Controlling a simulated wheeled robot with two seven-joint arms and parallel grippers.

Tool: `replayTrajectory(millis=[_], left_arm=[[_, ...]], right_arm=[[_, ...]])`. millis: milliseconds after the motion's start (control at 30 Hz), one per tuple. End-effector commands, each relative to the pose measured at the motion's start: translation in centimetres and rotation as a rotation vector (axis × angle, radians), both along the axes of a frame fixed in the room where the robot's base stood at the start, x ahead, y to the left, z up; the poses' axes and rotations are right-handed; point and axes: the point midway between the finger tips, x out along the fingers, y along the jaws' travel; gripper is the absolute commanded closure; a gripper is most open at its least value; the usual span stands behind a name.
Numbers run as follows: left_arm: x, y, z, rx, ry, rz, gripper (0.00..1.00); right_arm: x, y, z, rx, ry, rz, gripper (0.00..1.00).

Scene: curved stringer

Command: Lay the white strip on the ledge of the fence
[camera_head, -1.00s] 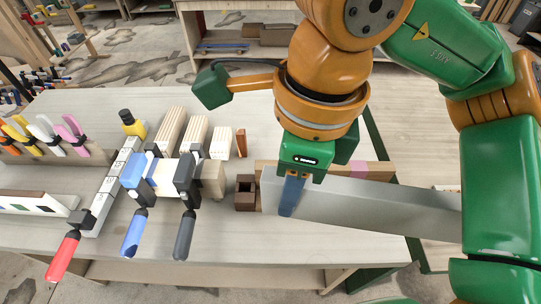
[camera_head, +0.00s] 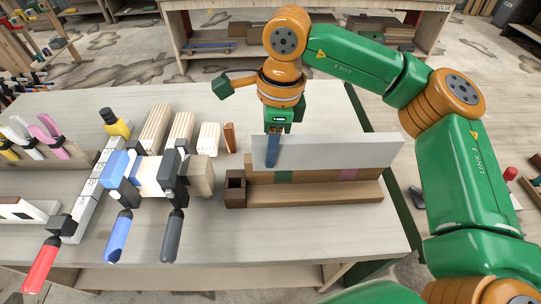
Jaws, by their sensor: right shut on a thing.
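A long white-grey strip (camera_head: 345,150) is held on edge, running left to right. My right gripper (camera_head: 272,152) is shut on it near its left end; a blue finger shows in front of it. The fence (camera_head: 312,176) is a wooden upright with a green and a pink patch. Its ledge (camera_head: 315,193) runs along the front at the bottom and looks bare. The strip hides the top of the fence, with its lower edge above the ledge. I cannot tell whether strip and fence touch. My left gripper is not in view.
A dark brown block (camera_head: 235,189) stands at the fence's left end. Blue and dark clamps (camera_head: 120,180) grip a white and wooden block to the left. Several wooden blocks (camera_head: 182,130) stand behind. The bench top (camera_head: 300,228) in front of the ledge is clear.

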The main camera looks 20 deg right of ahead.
Motion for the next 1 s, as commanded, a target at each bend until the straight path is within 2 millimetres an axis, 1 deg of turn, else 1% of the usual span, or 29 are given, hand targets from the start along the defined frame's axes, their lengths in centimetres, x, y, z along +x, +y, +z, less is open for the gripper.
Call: replayTrajectory(millis=[33, 100, 200, 367, 400, 467, 500, 767, 800, 867, 967, 1000], left_arm=[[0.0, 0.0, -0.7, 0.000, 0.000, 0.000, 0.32], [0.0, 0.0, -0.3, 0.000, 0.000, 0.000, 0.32], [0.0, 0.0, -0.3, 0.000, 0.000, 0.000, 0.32], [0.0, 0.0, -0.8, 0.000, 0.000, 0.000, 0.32], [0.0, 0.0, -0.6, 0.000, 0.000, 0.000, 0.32], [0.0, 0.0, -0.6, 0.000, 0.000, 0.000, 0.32], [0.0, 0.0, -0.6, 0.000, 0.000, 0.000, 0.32], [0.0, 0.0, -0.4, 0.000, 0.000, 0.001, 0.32], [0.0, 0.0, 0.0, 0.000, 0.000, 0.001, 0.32], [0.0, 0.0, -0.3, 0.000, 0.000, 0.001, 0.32], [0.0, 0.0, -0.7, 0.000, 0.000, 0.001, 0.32], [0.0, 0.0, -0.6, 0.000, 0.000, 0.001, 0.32]], right_arm=[[0.0, 0.0, -0.8, 0.001, -0.001, 0.000, 1.00], [0.0, 0.0, -0.3, 0.001, -0.001, 0.000, 1.00], [0.0, 0.0, -0.3, 0.001, -0.001, 0.000, 1.00], [0.0, 0.0, -0.8, 0.001, 0.000, 0.000, 1.00], [0.0, 0.0, -0.7, 0.001, 0.000, 0.000, 0.58], [0.0, 0.0, -0.6, 0.001, 0.000, 0.000, 0.42], [0.0, 0.0, -0.6, 0.001, 0.000, 0.000, 0.39], [0.0, 0.0, -0.4, 0.001, 0.000, 0.000, 0.39], [0.0, 0.0, 0.1, 0.001, 0.000, -0.001, 0.39], [0.0, 0.0, 0.6, 0.002, -0.003, -0.002, 0.39], [-0.1, -0.2, 3.1, 0.004, -0.005, -0.001, 0.39], [0.0, -0.3, 4.5, 0.003, -0.006, -0.002, 0.39]])
